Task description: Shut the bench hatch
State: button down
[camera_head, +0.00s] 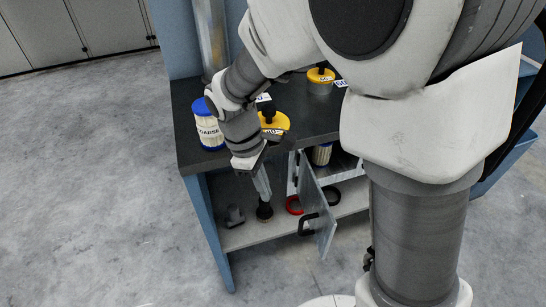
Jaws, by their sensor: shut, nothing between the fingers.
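The bench hatch (322,216) is a thin grey panel that stands open, swung out from the cupboard under the bench top. Its black bar handle (308,225) is on the face turned to the left. My gripper (263,190) is shut and empty. It points down past the front edge of the bench top, to the left of the hatch and its handle, with a gap between them in the picture. The tip lies in line with a dark round item (264,212) in the open bay; I cannot tell whether they touch.
The lower shelf (245,236) bears a small grey item (234,216), a red ring (294,205) and a black ring (332,195). The floor at left is clear.

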jog(key=s+d+f+b, duration=0.2)
jog(key=d+f+b, duration=0.2)
jog(key=f, duration=0.4)
jog(key=shift+s+d+f, duration=0.15)
jog(key=shift+d+f, duration=0.05)
jog(key=shift+d, duration=0.65)
jog(key=shift+d, duration=0.2)
jog(key=shift+s+d+n, duration=0.1)
jog(key=shift+d+n, duration=0.1)
jog(key=shift+n, duration=0.1)
